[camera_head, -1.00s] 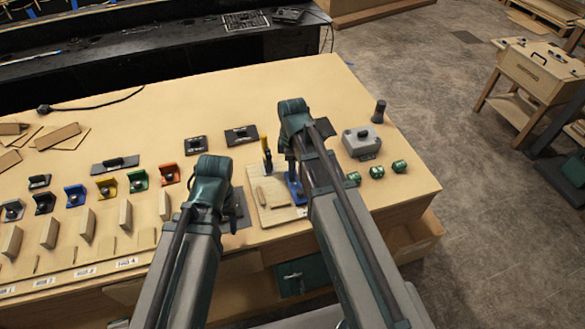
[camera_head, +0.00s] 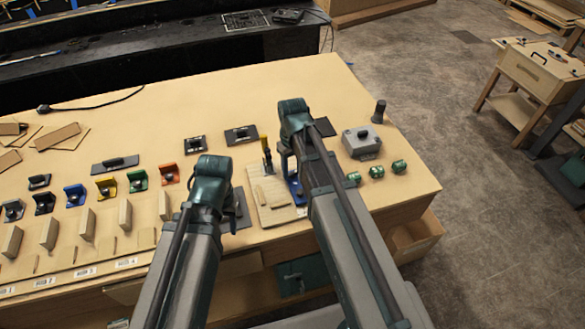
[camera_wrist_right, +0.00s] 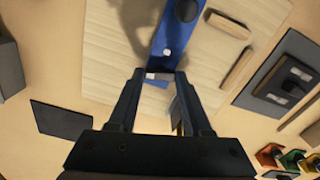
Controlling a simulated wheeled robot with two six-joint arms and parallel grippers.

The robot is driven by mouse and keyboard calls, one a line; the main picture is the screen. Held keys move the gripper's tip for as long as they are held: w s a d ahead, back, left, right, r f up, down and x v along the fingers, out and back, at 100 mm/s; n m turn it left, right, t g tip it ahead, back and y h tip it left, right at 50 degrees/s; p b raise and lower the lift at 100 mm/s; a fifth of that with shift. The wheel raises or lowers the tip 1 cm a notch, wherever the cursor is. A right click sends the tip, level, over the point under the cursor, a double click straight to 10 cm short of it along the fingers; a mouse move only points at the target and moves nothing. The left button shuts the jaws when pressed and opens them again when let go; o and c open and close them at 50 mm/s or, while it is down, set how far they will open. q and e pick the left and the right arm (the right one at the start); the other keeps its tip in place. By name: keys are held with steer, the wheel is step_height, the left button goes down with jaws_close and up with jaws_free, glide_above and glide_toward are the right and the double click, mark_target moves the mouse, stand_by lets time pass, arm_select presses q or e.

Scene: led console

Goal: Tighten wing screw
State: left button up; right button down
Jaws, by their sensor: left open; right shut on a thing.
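The blue bracket (camera_head: 296,190) stands on a light wooden board (camera_head: 276,214), and it also shows in the right wrist view (camera_wrist_right: 172,35). My right gripper (camera_wrist_right: 160,76) is shut on a small grey piece at the end of the blue bracket, which looks like the wing screw (camera_wrist_right: 160,76). Its turn angle is too small to tell. In the head view my right arm hides part of the bracket and the held screw. My left gripper (camera_head: 212,180) is open, left of the board, with its fingertips mostly hidden by its own arm.
A yellow-handled tool (camera_head: 265,153) stands upright at the board's back edge. A grey box (camera_head: 362,141) and several green round parts (camera_head: 377,171) lie to the right. Coloured brackets (camera_head: 137,179) line the left. The table's back middle is clear.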

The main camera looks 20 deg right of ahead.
mark_target(292, 173)
steer(key=m, duration=0.5)
steer(key=shift+w+m, duration=0.1)
steer(key=shift+m, duration=2.5)
steer(key=shift+c, duration=1.6)
jaws_free()
arm_select(q)
steer(key=shift+r, duration=0.1)
arm_select(e)
steer(key=shift+r, duration=0.1)
arm_select(q)
step_height(292, 173, up, 14)
steer(key=p, duration=1.3)
steer(key=shift+p, duration=0.4)
arm_select(e)
step_height(292, 173, up, 14)
arm_select(q)
steer(key=shift+s+f, duration=0.1)
steer(key=shift+f, duration=0.1)
arm_select(e)
steer(key=shift+f, duration=0.2)
